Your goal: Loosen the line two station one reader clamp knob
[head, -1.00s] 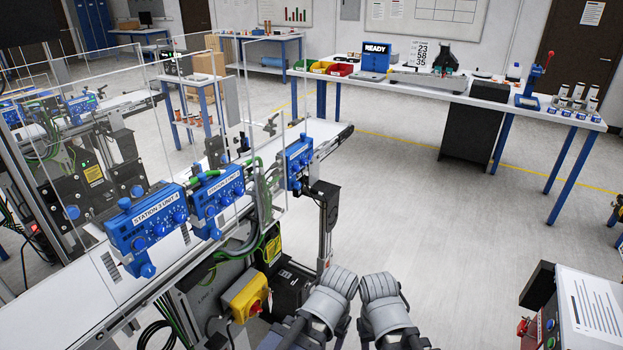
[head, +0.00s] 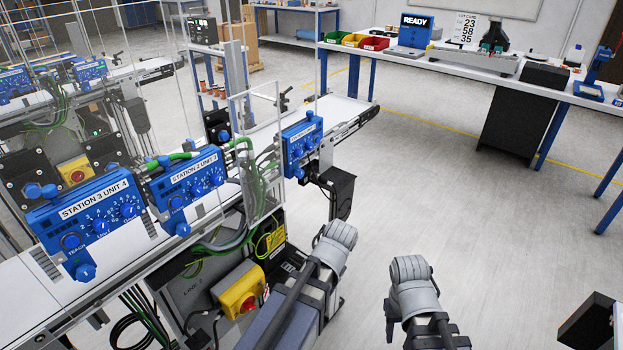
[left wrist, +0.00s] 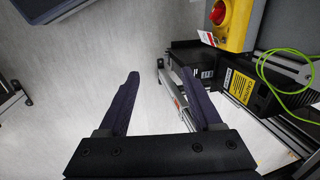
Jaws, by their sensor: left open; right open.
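The line two conveyor (head: 352,108) carries blue station units along its near side. The farthest blue unit (head: 302,146) has a label too small to read. Across the belt from it stands a black device (head: 212,119) with a blue knob (head: 224,136); I cannot tell for certain whether this is the station one reader and its clamp knob. My right gripper (head: 412,285) is low over the floor, right of the conveyor, apart from the units; its fingers are hard to make out. My left gripper (left wrist: 165,105) is open and empty above the floor in the left wrist view.
A yellow switch box with a red knob (head: 240,292) juts from the cabinet under the belt; it also shows in the left wrist view (left wrist: 232,22). Clear guard panels (head: 262,110) and green cables stand along the belt. A workbench (head: 450,68) stands behind. The floor between is clear.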

